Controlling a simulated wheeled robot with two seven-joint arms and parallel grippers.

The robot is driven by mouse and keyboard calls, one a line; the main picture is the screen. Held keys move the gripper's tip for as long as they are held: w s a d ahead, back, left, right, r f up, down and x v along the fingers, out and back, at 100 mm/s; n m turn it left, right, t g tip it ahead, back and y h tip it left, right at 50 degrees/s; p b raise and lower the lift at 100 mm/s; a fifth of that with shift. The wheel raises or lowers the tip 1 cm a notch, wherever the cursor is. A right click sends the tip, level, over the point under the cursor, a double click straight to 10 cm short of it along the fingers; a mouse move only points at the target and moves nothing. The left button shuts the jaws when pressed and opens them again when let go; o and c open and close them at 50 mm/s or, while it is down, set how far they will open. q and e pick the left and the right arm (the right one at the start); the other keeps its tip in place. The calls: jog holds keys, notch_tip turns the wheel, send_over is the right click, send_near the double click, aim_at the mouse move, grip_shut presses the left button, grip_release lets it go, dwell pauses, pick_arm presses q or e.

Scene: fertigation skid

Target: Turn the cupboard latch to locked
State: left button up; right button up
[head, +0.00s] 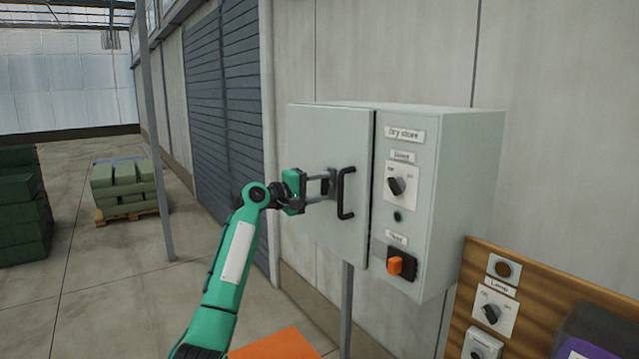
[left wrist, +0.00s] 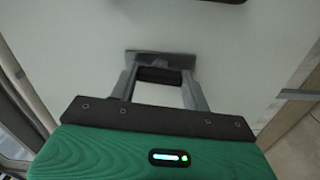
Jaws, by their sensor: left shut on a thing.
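The grey cupboard (head: 440,200) hangs on the wall with its door (head: 318,140) closed or nearly so. A black bar handle (head: 346,193) stands on the door near its right edge; its end shows at the top of the left wrist view (left wrist: 205,1). My left gripper (head: 327,186) is at the door just left of the handle. In the left wrist view its fingers are shut on the small dark latch (left wrist: 160,75). The latch is mostly hidden in the head view, and I cannot tell its setting. My right gripper is not in view.
The cupboard's front carries a select switch (head: 397,184), a green button (head: 397,216) and an orange switch (head: 395,265). A wooden board (head: 480,262) with more switches stands at the lower right. A post (head: 158,130) and stacked sacks (head: 122,185) are at the left.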

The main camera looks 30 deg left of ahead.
pick_arm(q)
jog(key=shift+n+p, duration=0.3)
jog(key=shift+n, duration=0.3)
jog(key=o, duration=1)
jog(key=b+v, duration=0.6)
jog(key=v, duration=0.7)
jog(key=shift+s+a, duration=0.25)
jog(key=shift+s, duration=0.1)
